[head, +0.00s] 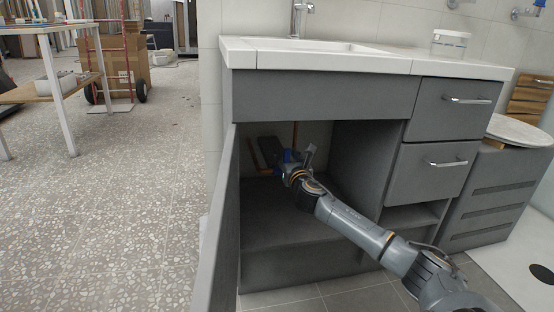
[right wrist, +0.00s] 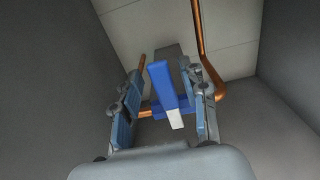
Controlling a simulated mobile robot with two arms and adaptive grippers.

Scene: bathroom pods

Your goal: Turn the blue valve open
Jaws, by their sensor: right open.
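The blue valve (right wrist: 164,86) has a blue lever with a pale end and sits on a copper pipe (right wrist: 198,30) inside the open vanity cabinet. My right gripper (right wrist: 162,80) is open, with one finger on each side of the blue lever; I cannot tell whether either finger touches it. In the head view my right arm reaches into the cabinet, and the right gripper (head: 297,166) is at the back near a small blue part of the valve (head: 287,156), mostly hidden behind the gripper. My left gripper is not in view.
The grey cabinet door (head: 222,225) stands open at the left of the cabinet (head: 320,95). Cabinet side walls and a partition (head: 363,165) bound the space around my arm. A dark block (head: 270,150) is beside the valve. Open floor (head: 120,215) lies to the left.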

